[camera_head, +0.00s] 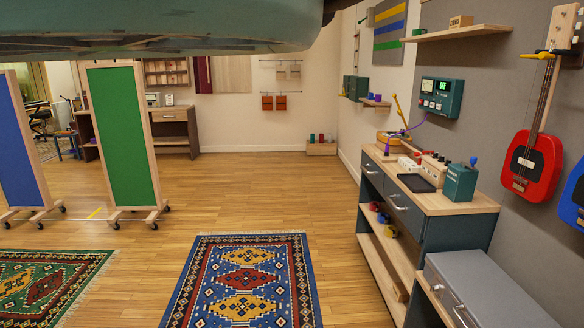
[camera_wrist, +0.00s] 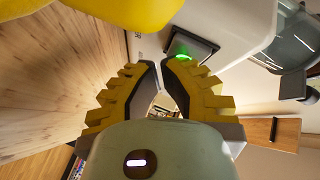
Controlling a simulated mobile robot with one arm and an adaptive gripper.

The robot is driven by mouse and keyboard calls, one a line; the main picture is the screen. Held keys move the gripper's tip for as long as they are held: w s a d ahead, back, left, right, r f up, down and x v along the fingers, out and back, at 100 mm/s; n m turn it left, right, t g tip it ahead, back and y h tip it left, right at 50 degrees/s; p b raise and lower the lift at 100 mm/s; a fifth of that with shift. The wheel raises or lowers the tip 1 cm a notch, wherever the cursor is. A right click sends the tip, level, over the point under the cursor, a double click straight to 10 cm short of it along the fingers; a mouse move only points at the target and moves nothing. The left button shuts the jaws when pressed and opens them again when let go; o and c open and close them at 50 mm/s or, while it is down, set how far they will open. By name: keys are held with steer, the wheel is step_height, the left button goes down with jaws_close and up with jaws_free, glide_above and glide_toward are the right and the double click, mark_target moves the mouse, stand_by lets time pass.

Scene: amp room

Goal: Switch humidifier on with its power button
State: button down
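In the wrist view, a white appliance body (camera_wrist: 228,32), which I take to be the humidifier, fills the upper right and is cut off by the frame. A dark square button panel (camera_wrist: 190,47) with a green glowing light (camera_wrist: 183,57) is set on it. My gripper (camera_wrist: 160,62) has yellow ribbed fingers with dark inner pads. Its tips are drawn nearly together with only a thin gap, and nothing is held. The tips lie just below and left of the panel; whether they touch it cannot be told. The gripper and the humidifier do not show in the head view.
In the wrist view, a yellow object (camera_wrist: 125,12) is close at the top, beside a wooden surface (camera_wrist: 50,70). In the head view, a bench (camera_head: 455,203) with small devices stands right, with a grey case (camera_head: 490,290) nearer. Open floor (camera_head: 250,180) and a blue rug (camera_head: 243,285) lie centrally.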

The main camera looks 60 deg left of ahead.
steer(key=shift+a+r, duration=0.1)
steer(key=shift+s+a+p, duration=0.2)
steer(key=shift+s+p, duration=0.05)
steer(key=shift+p, duration=0.1)
steer(key=shift+s+a+p, duration=0.45)
steer(key=shift+s+p, duration=0.15)
steer(key=shift+s, duration=0.2)
steer(key=shift+s+a+p, duration=0.35)
steer(key=shift+s+a, duration=0.25)
steer(key=shift+s, duration=0.3)
steer(key=shift+s+a+p, duration=0.35)
steer(key=shift+s+a, duration=0.2)
steer(key=shift+s, duration=0.3)
